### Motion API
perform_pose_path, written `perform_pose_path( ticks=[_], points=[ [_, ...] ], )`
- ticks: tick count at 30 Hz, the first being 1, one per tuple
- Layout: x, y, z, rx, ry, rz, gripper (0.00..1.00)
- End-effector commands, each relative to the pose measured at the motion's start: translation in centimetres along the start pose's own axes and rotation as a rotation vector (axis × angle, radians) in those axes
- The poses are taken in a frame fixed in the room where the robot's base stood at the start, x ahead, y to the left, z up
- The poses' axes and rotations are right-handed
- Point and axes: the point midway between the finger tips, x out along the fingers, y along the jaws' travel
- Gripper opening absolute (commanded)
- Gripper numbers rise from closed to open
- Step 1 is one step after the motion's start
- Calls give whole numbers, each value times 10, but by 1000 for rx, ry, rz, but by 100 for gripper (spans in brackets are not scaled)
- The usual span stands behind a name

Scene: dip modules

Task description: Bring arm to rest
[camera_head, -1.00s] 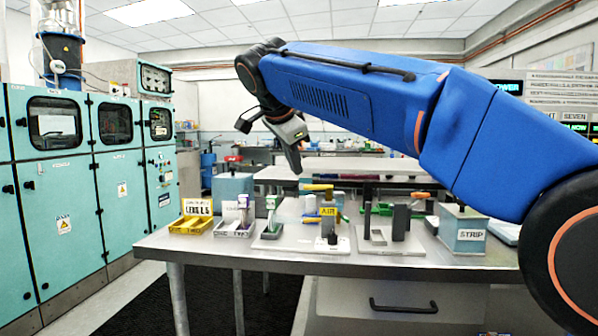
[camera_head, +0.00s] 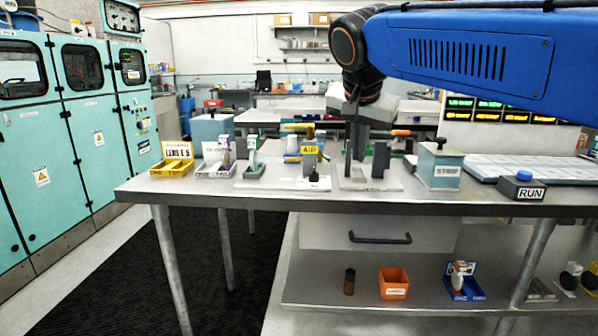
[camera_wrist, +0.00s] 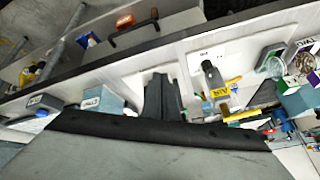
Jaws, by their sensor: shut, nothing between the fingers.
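My gripper (camera_head: 358,148) hangs down from the blue arm, in front of the back part of the bench in the head view. In the wrist view its dark fingers (camera_wrist: 160,95) are together, with nothing between them. The bench (camera_head: 270,200) lies below. A white plate with dark upright posts (camera_head: 380,160) stands close to the gripper in the head view; I cannot tell the exact gap between them.
A yellow tray (camera_head: 171,170), a white tray (camera_head: 218,170), the AIR stand (camera_head: 309,152), a STRIP box (camera_head: 440,168) and a RUN button box (camera_head: 523,188) stand on the bench. An orange bin (camera_head: 393,283) sits on the lower shelf. Teal cabinets (camera_head: 40,150) stand at left.

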Motion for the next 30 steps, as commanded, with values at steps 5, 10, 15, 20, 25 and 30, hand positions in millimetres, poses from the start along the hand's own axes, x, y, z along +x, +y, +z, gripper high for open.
perform_pose_path(
  ticks=[5,10,15,20,25,30],
  points=[
    [24,80,30,-121,-47,4,0],
    [48,146,69,-232,-87,-8,0],
    [74,207,118,-335,-119,-28,0],
    [100,257,171,-423,-139,-52,0],
    [125,295,220,-495,-149,-75,0],
    [139,312,247,-536,-150,-89,0]
  ],
)
